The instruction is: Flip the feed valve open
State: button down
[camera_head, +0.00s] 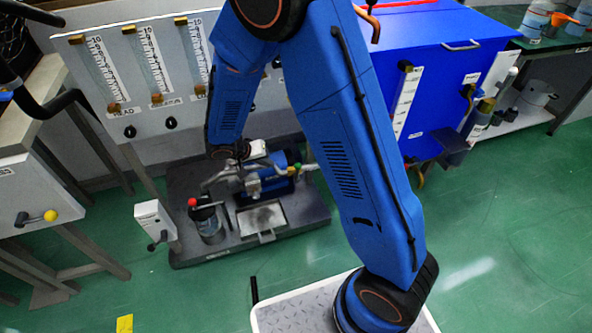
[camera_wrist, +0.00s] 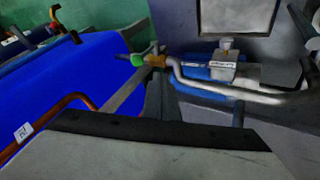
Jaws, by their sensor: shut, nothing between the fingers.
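A small brass valve (camera_wrist: 155,59) with a green part (camera_wrist: 137,60) sits at the end of a bent metal pipe (camera_wrist: 225,90) in the wrist view. The green part also shows at the pump unit in the head view (camera_head: 298,168). I cannot read a label that marks it as the feed valve, and the lever's position is unclear. My gripper (camera_wrist: 162,98) is shut and empty, with its dark fingers just below the valve in the wrist picture. I cannot tell whether they touch it. In the head view my arm hides part of this area.
A blue tank (camera_head: 440,60) stands to the right, with a copper pipe (camera_wrist: 65,102) near my gripper in the wrist view. The pump unit sits on a dark base (camera_head: 190,250) with a red-knobbed lever (camera_head: 192,202). A gauge panel (camera_head: 170,75) stands behind.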

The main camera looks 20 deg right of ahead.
jog(key=shift+a+f, duration=0.1)
jog(key=shift+f, duration=0.65)
send_near(298, 172)
notch_tip(298, 172, down, 6)
jog(key=w+d, duration=0.1)
jog(key=w, duration=0.1)
jog(key=shift+w+d+r, duration=0.25)
jog(key=shift+w+d, duration=0.1)
jog(key=shift+d, duration=0.05)
